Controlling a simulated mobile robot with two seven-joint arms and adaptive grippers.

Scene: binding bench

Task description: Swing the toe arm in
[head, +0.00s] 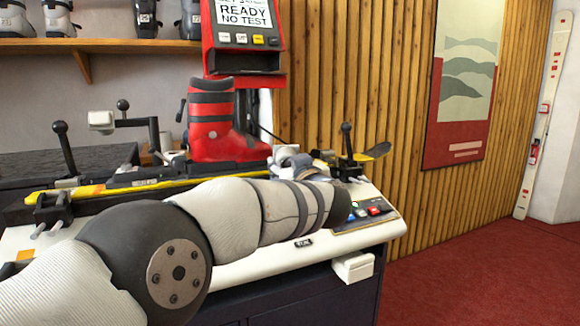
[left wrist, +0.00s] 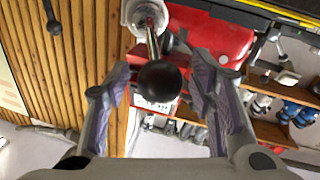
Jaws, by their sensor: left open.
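The red ski boot (head: 212,125) stands upright on the bench, in a yellow-and-black ski's binding area. My left arm reaches across the front of the bench. My left gripper (head: 293,162) is near the boot's toe, partly hidden behind my own arm. In the left wrist view my left gripper (left wrist: 165,92) is open, with its two fingers on either side of a black ball knob (left wrist: 158,82) on a metal rod. The rod runs to a pale round piece (left wrist: 138,10), seemingly the toe arm. The boot (left wrist: 222,38) fills the area behind. Contact between fingers and knob cannot be told.
A red test unit (head: 242,40) with a lit screen stands behind the boot. A black arm with a white block (head: 100,120) is at the left. Clamps with black knobs (head: 346,130) hold the ski. A button panel (head: 366,210) is at the front right.

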